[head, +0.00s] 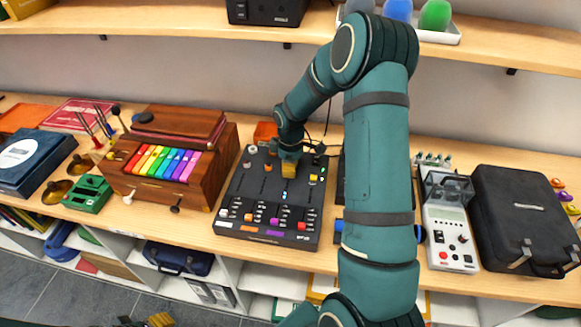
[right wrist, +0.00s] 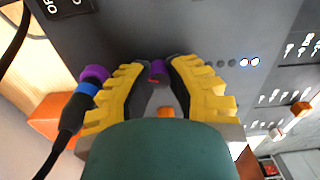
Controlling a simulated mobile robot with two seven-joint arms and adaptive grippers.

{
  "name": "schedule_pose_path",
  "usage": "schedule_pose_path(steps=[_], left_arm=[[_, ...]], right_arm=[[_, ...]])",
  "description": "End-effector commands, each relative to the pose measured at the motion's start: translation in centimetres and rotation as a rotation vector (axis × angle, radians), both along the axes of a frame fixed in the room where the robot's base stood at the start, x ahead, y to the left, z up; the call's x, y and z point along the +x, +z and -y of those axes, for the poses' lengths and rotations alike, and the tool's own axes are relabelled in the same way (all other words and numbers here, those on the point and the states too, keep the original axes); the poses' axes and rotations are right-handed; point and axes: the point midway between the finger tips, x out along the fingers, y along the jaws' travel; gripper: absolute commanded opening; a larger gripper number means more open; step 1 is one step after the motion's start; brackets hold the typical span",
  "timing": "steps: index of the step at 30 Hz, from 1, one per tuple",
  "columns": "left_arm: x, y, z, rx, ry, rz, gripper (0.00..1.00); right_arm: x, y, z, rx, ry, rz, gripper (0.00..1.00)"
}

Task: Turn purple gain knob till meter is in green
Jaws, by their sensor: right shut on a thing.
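The black mixer (head: 270,195) lies on the wooden shelf, its top covered with small knobs and sliders. My right gripper (head: 289,171) reaches down onto its upper right part and hides what is under it in the head view. In the right wrist view, the purple gain knob (right wrist: 157,67) sits between the yellow fingertips of my right gripper (right wrist: 157,76), which is shut on it. The meter seems to be a row of small round lights (right wrist: 243,62); two glow whitish and the others are dark. No green light shows. My left gripper (head: 158,320) barely shows at the bottom edge.
A plug with purple and blue rings (right wrist: 90,82) and a black cable stands beside the fingers. A wooden box with rainbow keys (head: 165,163) is left of the mixer; a white device (head: 449,235) and black case (head: 520,215) are right.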

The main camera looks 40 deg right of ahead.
Motion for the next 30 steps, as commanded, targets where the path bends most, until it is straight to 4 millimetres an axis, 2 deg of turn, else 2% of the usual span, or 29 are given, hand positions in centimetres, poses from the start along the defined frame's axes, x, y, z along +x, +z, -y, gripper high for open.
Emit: schedule_pose_path(steps=[11, 30], left_arm=[[0.0, -0.6, 0.0, 0.001, 0.000, 0.000, 0.47], [0.0, -2.3, 0.1, 0.004, 0.001, -0.001, 0.47]], right_arm=[[0.0, 0.0, 0.0, 0.000, -0.107, 0.001, 0.00], [0.0, 0.0, 0.0, -0.001, -0.609, 0.002, 0.00]])
